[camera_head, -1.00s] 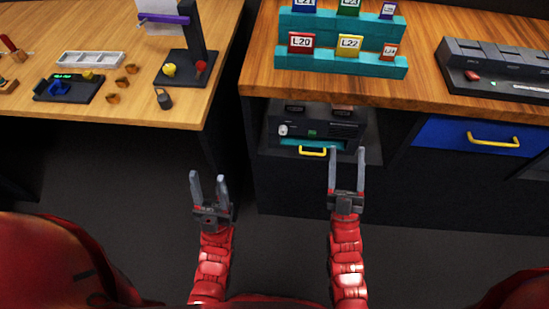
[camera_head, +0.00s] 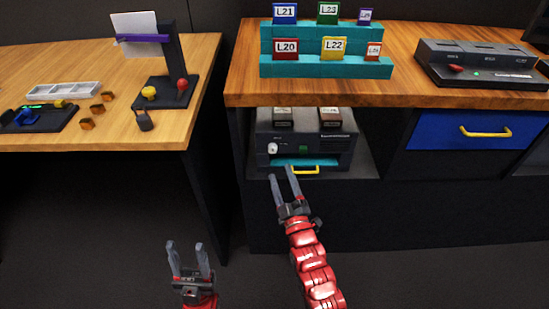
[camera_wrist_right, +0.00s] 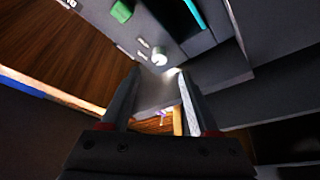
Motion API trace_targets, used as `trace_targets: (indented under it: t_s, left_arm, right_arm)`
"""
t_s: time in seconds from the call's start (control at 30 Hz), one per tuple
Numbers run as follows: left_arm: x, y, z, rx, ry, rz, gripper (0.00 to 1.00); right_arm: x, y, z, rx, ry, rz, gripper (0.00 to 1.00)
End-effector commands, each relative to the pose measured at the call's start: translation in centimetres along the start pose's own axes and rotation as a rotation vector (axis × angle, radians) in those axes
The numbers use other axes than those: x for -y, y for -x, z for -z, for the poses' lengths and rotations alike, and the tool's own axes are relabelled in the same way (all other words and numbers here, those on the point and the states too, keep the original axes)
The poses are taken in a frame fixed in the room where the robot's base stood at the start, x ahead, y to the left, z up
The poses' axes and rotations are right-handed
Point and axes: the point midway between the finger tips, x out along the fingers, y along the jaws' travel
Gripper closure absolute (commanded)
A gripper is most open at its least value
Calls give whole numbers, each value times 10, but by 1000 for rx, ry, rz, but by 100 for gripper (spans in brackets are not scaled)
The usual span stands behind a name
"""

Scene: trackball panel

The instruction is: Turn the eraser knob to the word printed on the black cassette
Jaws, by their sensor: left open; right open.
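The eraser is a dark box (camera_head: 335,147) in the open shelf under the right worktop. Its small white knob (camera_head: 272,148) is at the left of its front, beside a green button (camera_head: 303,148). A blackish cassette (camera_head: 282,117) and a brownish cassette (camera_head: 330,117) stand on top; their label words are too small to read. My right gripper (camera_head: 281,173) is open and empty, just below the knob. The right wrist view shows the pale knob (camera_wrist_right: 160,57) ahead of the open fingers, apart from them. My left gripper (camera_head: 184,246) is open and empty, low and left.
The worktop edge (camera_head: 400,100) overhangs the shelf. A blue drawer (camera_head: 440,132) is to the right. The left table (camera_head: 110,133) holds small items. Floor space between the tables is clear.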

Motion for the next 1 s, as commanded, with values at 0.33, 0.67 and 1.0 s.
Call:
trace_targets:
  t_s: [0.33, 0.67, 1.0]
  left_arm:
    - [0, 9, -2, 0, 0, 0, 50]
    - [0, 10, -2, 0, 0, 0, 50]
    - [0, 10, -2, 0, 0, 0, 50]
  right_arm:
    - [0, -60, 0, -2, -1, -2, 38]
    - [0, -73, 0, 0, -2, 0, 38]
    - [0, -73, 0, 0, -1, -1, 74]
